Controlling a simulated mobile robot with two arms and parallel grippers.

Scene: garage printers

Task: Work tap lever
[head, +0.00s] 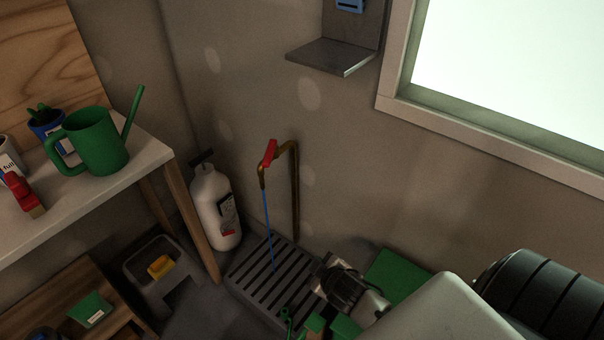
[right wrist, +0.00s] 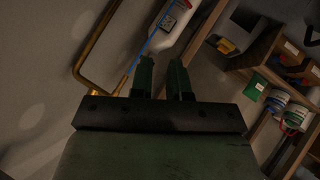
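The tap is a brass pipe (head: 295,195) against the wall with a red lever (head: 269,153) on top of its spout. A thin blue stream (head: 268,230) runs from the spout down to a slotted drain grate (head: 245,277). The pipe (right wrist: 88,55) and the blue stream (right wrist: 150,42) also show in the right wrist view, left of my fingers; I cannot make out the lever there. My right gripper (right wrist: 162,78) has a gap between its green fingers and nothing in it. In the head view my right arm is low at the right, below the lever. My left gripper is out of view.
A white gas cylinder (head: 209,205) stands left of the tap. A table (head: 150,155) at the left holds a green watering can (head: 95,143). A grey wall shelf (head: 328,56) hangs above the tap.

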